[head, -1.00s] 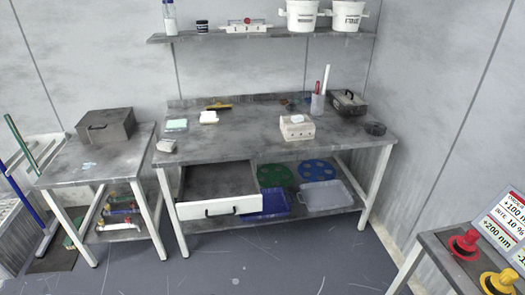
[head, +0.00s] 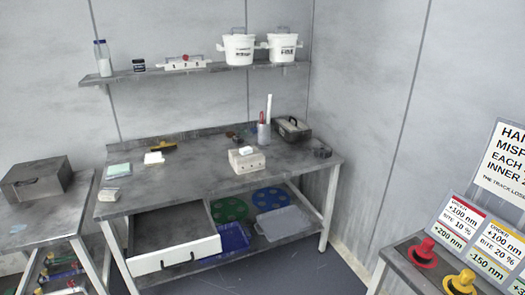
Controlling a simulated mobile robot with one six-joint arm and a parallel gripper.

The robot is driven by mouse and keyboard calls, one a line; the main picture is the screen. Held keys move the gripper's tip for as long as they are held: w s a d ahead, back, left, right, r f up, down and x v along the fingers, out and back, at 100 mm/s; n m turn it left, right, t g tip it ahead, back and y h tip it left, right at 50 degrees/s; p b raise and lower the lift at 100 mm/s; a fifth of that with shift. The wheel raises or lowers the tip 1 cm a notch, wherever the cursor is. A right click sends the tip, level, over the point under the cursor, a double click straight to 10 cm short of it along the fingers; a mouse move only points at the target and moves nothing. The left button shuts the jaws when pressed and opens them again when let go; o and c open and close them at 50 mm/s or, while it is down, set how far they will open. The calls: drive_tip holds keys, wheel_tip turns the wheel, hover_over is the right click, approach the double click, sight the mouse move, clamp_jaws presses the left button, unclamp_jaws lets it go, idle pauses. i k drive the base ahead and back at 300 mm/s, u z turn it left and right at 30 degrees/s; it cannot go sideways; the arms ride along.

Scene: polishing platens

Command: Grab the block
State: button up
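Several block-like things lie on the grey workbench (head: 205,178), and I cannot tell which one is the task's block. A cream box-shaped block (head: 248,162) with a small white piece on top sits right of the middle. A small white block (head: 154,158) lies at the left rear, beside a pale green pad (head: 118,171). A small grey-beige block (head: 109,195) lies near the left front corner. My gripper is not in view.
The bench's drawer (head: 178,252) stands open at the front left. A dark case (head: 293,129) and a pen cup (head: 264,132) stand at the back right. A side table (head: 30,225) is at left. A stand with red (head: 423,252) and yellow knobs is at lower right.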

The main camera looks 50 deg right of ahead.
sight(247, 150)
drive_tip(key=u, duration=1.65)
drive_tip(key=k, duration=0.1)
drive_tip(key=z, duration=3)
drive_tip(key=k, duration=0.9)
drive_tip(key=u, duration=0.15)
drive_tip(key=i, duration=0.65)
drive_tip(key=u, duration=0.05)
